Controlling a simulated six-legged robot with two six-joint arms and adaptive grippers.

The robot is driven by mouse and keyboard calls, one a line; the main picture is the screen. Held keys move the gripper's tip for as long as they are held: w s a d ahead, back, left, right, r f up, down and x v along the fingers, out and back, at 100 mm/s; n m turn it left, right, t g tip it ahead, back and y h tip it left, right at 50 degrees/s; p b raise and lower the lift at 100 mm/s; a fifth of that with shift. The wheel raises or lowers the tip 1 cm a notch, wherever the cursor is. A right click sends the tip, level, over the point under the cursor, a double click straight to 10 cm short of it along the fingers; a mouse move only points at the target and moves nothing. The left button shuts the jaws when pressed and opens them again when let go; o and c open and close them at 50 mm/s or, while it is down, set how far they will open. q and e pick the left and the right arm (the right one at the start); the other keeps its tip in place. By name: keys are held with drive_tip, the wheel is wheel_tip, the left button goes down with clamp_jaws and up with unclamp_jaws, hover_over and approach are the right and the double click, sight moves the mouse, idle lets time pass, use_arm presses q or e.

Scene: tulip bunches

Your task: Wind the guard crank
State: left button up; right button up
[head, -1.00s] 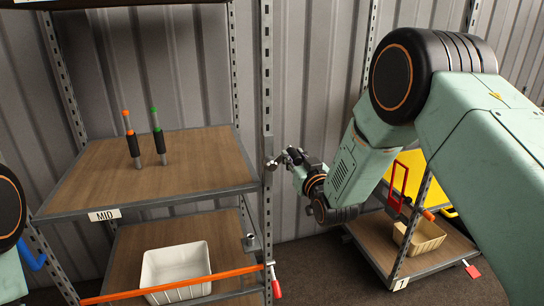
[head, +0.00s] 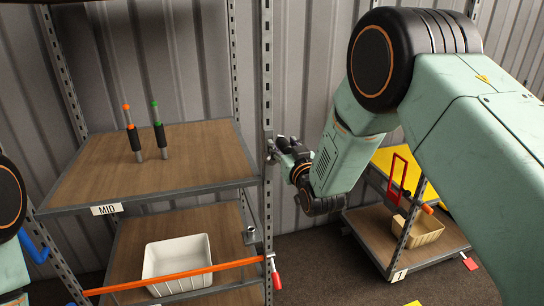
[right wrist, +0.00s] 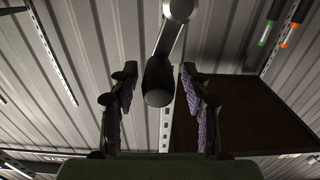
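The crank shows in the right wrist view as a dark round grip (right wrist: 159,84) on a grey metal arm (right wrist: 168,42). My right gripper (right wrist: 160,108) is open, with one purple-padded finger on each side of the grip; gaps show on both sides. In the head view my right gripper (head: 274,147) is at the rack's right front post, just above the middle shelf's level; the crank is hard to make out there. An orange guard bar (head: 180,277) slants across the front of the lower shelf. My left gripper is out of view.
The middle shelf (head: 95,180), labelled MID, holds two dark-gripped sticks, orange-tipped (head: 134,143) and green-tipped (head: 160,140). A white bin (head: 178,254) sits on the lower shelf behind the bar. A second rack (head: 375,240) with a tan bin (head: 425,229) stands at right.

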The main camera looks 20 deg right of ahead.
drive_tip(key=shift+o, duration=0.5)
drive_tip(key=shift+f, duration=0.1)
drive_tip(key=shift+s+p, duration=0.5)
drive_tip(key=shift+s, duration=0.8)
drive_tip(key=shift+s+d+p, duration=0.15)
drive_tip(key=shift+s+p, duration=0.35)
drive_tip(key=shift+s, duration=1.7)
drive_tip(key=s+d+f+g+b, duration=0.1)
drive_tip(key=s+f+g+b, duration=0.1)
drive_tip(key=s+f+g, duration=0.55)
drive_tip(key=s+f+g+b, duration=0.1)
drive_tip(key=s+f+g, duration=0.1)
drive_tip(key=s+f, duration=0.95)
drive_tip(key=s+f+g+b, duration=0.8)
drive_tip(key=s+f, duration=1.4)
drive_tip(key=s, duration=0.4)
drive_tip(key=shift+d+m+b, duration=0.3)
drive_tip(key=shift+m+b, duration=0.1)
drive_tip(key=shift+b, duration=0.2)
drive_tip(key=shift+g+h, duration=0.25)
drive_tip(key=shift+h, duration=0.05)
